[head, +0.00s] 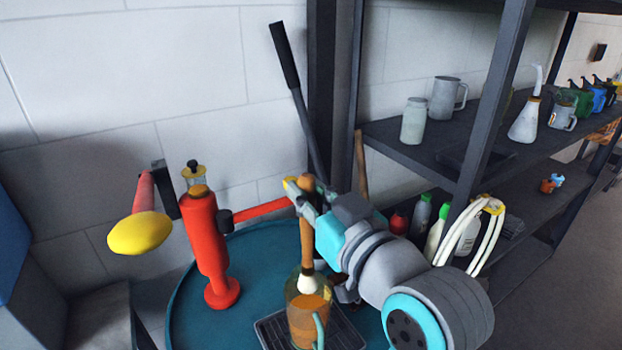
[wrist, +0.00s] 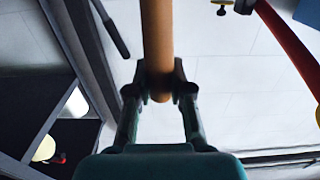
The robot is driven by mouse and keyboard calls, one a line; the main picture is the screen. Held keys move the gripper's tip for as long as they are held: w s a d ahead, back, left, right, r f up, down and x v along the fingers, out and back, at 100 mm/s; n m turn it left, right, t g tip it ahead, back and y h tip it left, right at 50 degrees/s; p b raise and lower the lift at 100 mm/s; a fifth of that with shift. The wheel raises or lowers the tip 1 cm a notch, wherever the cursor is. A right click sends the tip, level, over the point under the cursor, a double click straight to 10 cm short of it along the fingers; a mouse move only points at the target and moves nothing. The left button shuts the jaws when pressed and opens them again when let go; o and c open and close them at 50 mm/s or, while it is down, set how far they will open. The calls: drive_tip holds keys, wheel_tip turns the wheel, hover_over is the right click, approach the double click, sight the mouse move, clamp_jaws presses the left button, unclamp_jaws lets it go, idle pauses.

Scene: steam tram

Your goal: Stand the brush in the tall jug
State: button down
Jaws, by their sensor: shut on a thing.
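My gripper (head: 306,196) is shut on the wooden handle of the brush (head: 307,240). The brush hangs nearly upright, with its pale bristle end downward. In the wrist view, both fingers of my gripper (wrist: 160,95) close around the orange-brown brush handle (wrist: 157,40). An amber see-through jug (head: 305,322) with a teal handle stands directly below my gripper. The bristle end overlaps the jug's upper part in the head view. I cannot tell whether it touches the jug's wall or bottom.
The jug stands on a dark ribbed tray (head: 272,330) on a round teal table (head: 245,265). A red pump-like device (head: 207,245) stands to the left, its red arm reaching toward my gripper. A dark shelf (head: 400,145) with jugs and bottles is at the right.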

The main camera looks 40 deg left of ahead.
sight(311, 243)
drive_tip(key=shift+f, duration=4.5)
drive_tip(key=c, duration=1)
unclamp_jaws()
drive_tip(key=shift+o, duration=0.2)
drive_tip(key=shift+d, duration=0.15)
drive_tip(key=v, duration=1.1)
drive_tip(key=shift+s+d, duration=0.15)
drive_tip(key=shift+d, duration=0.15)
